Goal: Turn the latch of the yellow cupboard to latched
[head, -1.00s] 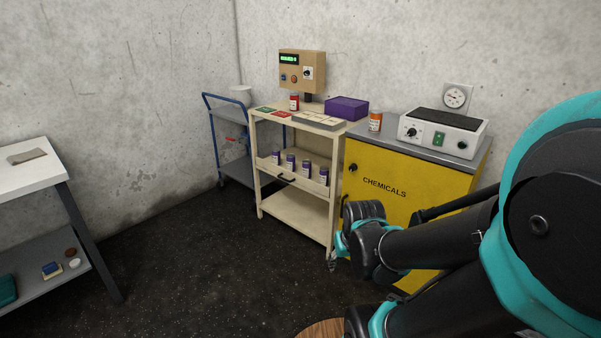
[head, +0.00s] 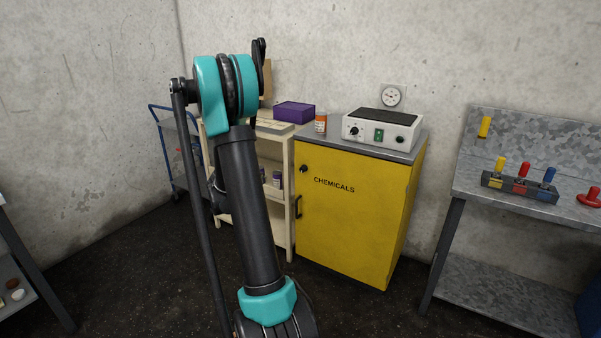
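The yellow cupboard (head: 345,225), marked CHEMICALS, stands against the back wall with its door shut. Its small dark latch (head: 304,168) is at the door's upper left; it is too small to tell how it is turned. A dark vertical handle (head: 298,206) sits below the latch on the door's left edge. My arm rises in front of the cream cart, left of the cupboard, and does not cover the latch. I cannot make out my gripper's fingers in the head view.
A white device (head: 382,129) and an orange bottle (head: 320,123) stand on the cupboard's grey top. The cream cart (head: 290,190) is close on the left, partly hidden by my arm. A grey metal bench (head: 520,209) stands at right. Dark floor before the cupboard is clear.

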